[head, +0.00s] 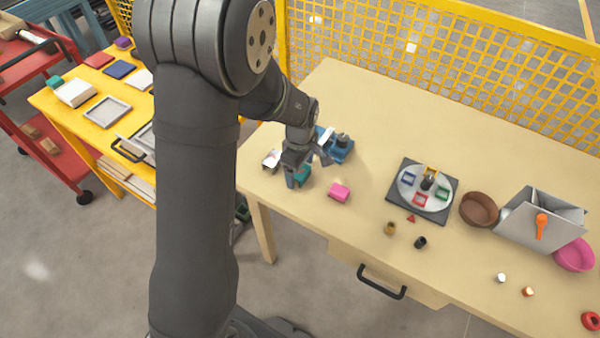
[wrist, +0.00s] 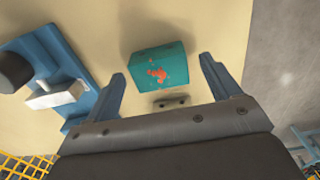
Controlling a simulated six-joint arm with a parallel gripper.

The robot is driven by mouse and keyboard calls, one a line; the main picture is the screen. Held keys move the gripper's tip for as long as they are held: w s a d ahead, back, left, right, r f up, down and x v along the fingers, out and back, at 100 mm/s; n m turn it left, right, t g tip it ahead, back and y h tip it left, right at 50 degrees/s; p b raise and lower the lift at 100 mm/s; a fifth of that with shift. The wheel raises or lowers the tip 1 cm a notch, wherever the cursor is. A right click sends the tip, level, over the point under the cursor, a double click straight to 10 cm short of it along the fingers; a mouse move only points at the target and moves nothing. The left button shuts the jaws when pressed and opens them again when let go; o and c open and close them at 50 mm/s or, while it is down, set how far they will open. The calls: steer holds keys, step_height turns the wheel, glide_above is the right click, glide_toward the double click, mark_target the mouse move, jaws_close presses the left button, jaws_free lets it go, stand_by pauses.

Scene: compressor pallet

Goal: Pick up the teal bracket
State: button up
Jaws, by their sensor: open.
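The teal bracket (wrist: 160,66) lies on the tan table and looks like a teal block with a red-orange mark on its face. In the wrist view it is between and slightly ahead of the two blue fingers of my gripper (wrist: 163,70), with bare table showing on both sides of it. In the head view the bracket (head: 304,172) is partly hidden by my gripper (head: 303,174), which points down over it. My gripper is open and holds nothing. A small grey slotted piece (wrist: 171,101) shows just below the bracket in the wrist view.
A blue fixture (head: 341,154) with a dark knob stands close behind the gripper; the wrist view shows it at left (wrist: 62,62). The table's front-left edge is near.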

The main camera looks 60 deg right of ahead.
steer(key=shift+c, duration=0.2)
steer(key=c, duration=1.1)
